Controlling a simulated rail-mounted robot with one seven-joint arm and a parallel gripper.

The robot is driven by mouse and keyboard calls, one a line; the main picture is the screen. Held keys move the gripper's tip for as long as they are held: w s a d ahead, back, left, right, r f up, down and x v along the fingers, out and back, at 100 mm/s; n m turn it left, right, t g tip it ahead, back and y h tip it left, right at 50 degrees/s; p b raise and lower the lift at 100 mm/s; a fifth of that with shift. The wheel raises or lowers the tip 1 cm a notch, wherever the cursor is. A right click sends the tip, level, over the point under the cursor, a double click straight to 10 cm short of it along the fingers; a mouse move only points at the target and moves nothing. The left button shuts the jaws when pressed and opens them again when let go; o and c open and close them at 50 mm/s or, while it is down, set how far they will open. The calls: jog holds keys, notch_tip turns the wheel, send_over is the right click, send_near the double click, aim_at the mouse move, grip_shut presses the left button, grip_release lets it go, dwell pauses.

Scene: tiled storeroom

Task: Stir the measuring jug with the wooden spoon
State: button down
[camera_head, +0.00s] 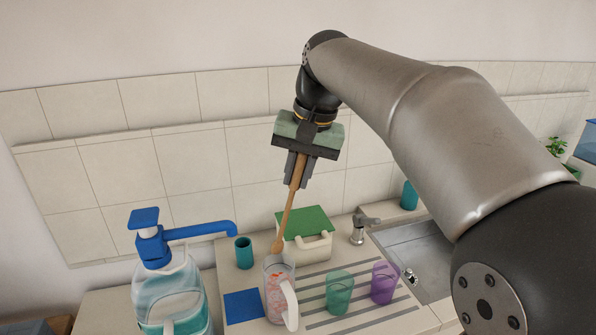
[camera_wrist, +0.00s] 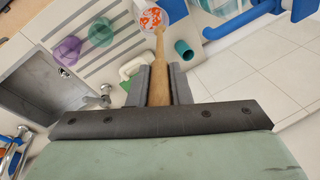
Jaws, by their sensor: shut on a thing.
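My gripper (camera_head: 297,181) is shut on the handle of the wooden spoon (camera_head: 287,218), high above the counter. The spoon hangs down, tilted, with its bowl end low and to the left. The measuring jug (camera_head: 270,300) is clear, with a pale handle on its right and red-and-white contents. The spoon's bowl shows at the jug's rim; I cannot tell whether it is above the opening or slightly inside. In the wrist view, the spoon (camera_wrist: 160,70) runs from between my fingers (camera_wrist: 161,88) toward the jug (camera_wrist: 150,19), whose rim overlaps the spoon's far end.
Green (camera_head: 340,292) and purple (camera_head: 384,282) cups stand right of the jug on a striped board. A teal cup (camera_head: 244,253) and a green-lidded box (camera_head: 305,226) stand behind. A large blue-topped pump bottle (camera_head: 170,290) is at left. A sink (camera_head: 425,262) lies right.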

notch_tip(320, 180, down, 17)
jog(key=b, duration=1.2)
dwell(0.4)
jog(key=shift+w, duration=0.1)
dwell(0.3)
